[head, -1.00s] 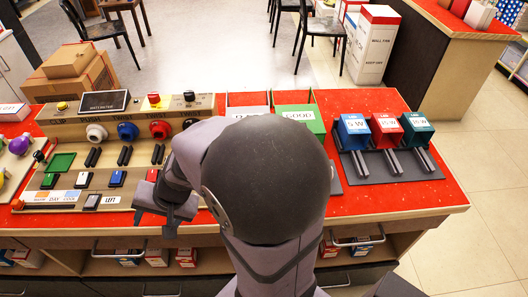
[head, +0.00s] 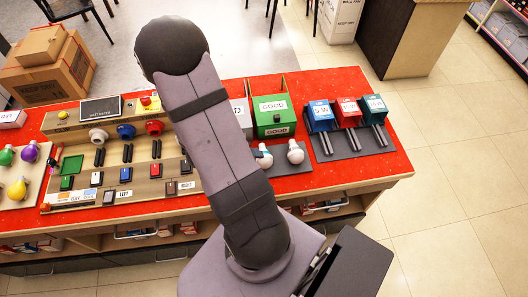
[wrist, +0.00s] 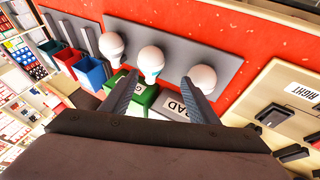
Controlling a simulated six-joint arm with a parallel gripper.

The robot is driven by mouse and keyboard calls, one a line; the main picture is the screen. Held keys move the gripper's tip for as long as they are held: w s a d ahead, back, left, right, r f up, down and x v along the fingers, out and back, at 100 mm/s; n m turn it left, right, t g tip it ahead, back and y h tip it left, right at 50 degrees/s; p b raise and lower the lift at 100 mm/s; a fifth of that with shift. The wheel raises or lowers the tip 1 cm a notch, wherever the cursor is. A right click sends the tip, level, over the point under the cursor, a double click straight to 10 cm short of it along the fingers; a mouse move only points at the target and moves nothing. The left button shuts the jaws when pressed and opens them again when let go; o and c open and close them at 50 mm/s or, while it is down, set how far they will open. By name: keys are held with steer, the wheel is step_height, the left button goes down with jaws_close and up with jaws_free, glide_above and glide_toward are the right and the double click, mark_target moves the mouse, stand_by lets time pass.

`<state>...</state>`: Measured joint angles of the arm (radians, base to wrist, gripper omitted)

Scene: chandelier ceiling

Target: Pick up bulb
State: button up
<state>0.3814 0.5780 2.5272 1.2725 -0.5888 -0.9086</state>
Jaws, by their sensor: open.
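Three white bulbs lie in a row on a grey mat (wrist: 225,62) in the wrist view: a left bulb (wrist: 111,47), a middle bulb (wrist: 151,60) with a bluish-green patch, and a right bulb (wrist: 203,79). My gripper (wrist: 160,77) is open and empty. The middle bulb shows ahead of the gap between its fingers, and the right finger overlaps the view near the right bulb. I cannot tell the distance to them. In the head view two bulbs show, one (head: 296,152) clear and one (head: 263,157) beside my arm; my gripper is hidden there.
A green GOOD bin (head: 272,119) and a grey BAD bin (wrist: 178,106) stand behind the mat. Blue (head: 321,117), red (head: 348,111) and teal (head: 374,108) boxes stand to the right. A switch board (head: 130,178) and coloured bulbs (head: 29,152) are at left.

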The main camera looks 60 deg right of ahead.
mark_target(261, 160)
steer(key=shift+n+h, duration=0.3)
steer(key=shift+n, duration=0.1)
steer(key=shift+s+d+f, duration=0.35)
steer(key=shift+d+f, duration=0.5)
steer(key=shift+f, duration=0.15)
steer(key=shift+s+d+f, duration=0.35)
steer(key=shift+d+f, duration=0.55)
steer(key=shift+f, duration=0.15)
steer(key=shift+s+d+f, duration=0.35)
steer(key=shift+d+f, duration=0.5)
steer(key=shift+f, duration=0.15)
steer(key=c, duration=0.8)
